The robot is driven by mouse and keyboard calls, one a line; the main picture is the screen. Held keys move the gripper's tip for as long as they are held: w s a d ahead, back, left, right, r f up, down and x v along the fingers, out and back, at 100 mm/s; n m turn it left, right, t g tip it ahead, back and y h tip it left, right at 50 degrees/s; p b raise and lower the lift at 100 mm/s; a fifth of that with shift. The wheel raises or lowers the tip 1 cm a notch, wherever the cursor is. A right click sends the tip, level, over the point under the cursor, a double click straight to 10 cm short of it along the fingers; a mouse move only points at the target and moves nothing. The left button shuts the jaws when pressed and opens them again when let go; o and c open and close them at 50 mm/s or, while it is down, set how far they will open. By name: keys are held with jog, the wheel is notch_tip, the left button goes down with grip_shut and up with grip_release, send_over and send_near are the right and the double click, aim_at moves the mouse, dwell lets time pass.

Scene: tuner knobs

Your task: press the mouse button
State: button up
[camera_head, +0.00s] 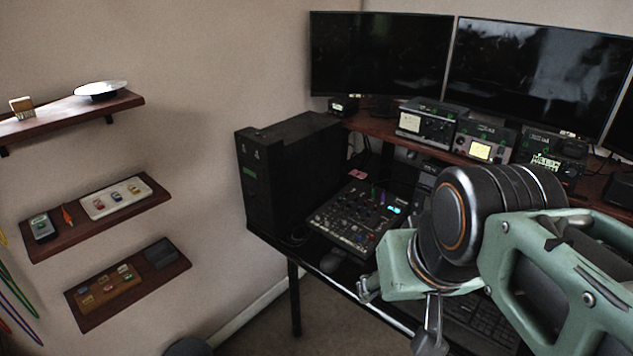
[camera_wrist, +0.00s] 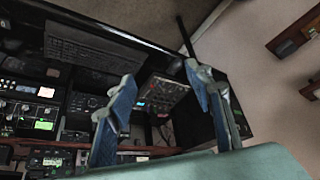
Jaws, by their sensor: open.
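The dark computer mouse (camera_head: 332,262) sits on the black desk near its left front edge, just in front of the mixer. In the wrist view the mouse (camera_wrist: 174,67) is a small dark shape near the desk's edge, beyond my fingertips and close to the right one. Its button is too small and dark to make out. My gripper (camera_head: 398,315) is above the desk, to the right of the mouse in the head view. In the wrist view my gripper (camera_wrist: 160,78) has its two blue-padded fingers spread apart with nothing held between them.
A mixer (camera_head: 360,218) with knobs stands behind the mouse. A keyboard (camera_head: 478,322) lies to the right, partly hidden by my arm. A black cabinet (camera_head: 290,165) stands at the left. Radios (camera_head: 426,122) and monitors (camera_head: 380,55) line the back. Shelves (camera_head: 100,210) hang on the left wall.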

grip_shut()
dwell(1.4)
